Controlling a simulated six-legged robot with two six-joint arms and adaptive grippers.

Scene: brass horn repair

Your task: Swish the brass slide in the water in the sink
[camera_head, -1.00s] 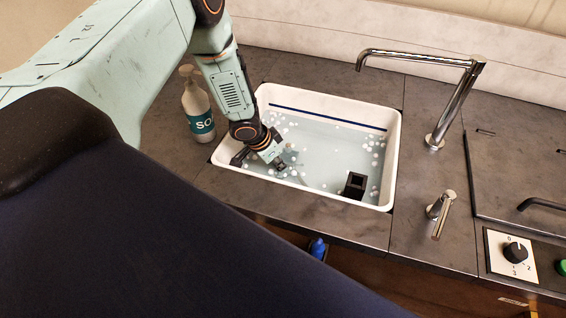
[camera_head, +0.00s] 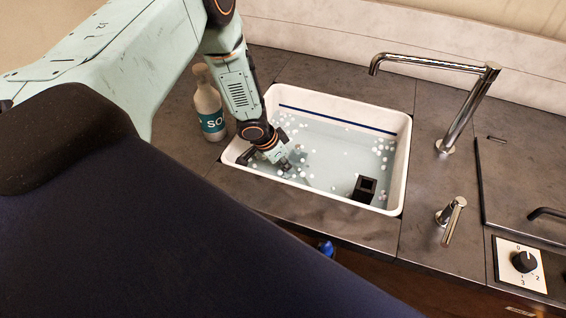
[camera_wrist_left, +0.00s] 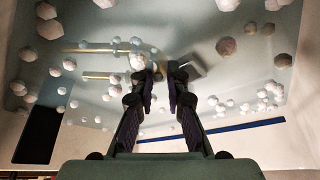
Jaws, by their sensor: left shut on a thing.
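The white sink (camera_head: 403,165) holds pale water (camera_head: 330,150) with white foam clumps on it. My left gripper (camera_head: 284,164) reaches down at the sink's near left part, its fingers low at the water. In the left wrist view the fingers (camera_wrist_left: 160,75) are shut on the brass slide (camera_wrist_left: 90,48). Two parallel brass tubes of it run out to the left of the fingertips, seen among the foam. The slide's held part is mostly hidden by the fingers. In the head view the slide cannot be made out. My right gripper is not in view.
A black open-topped block (camera_head: 364,189) stands in the sink's near right corner. A soap bottle (camera_head: 208,108) stands left of the sink. The faucet (camera_head: 470,105) and a small tap (camera_head: 449,220) are on the right. The middle of the basin is clear except for foam.

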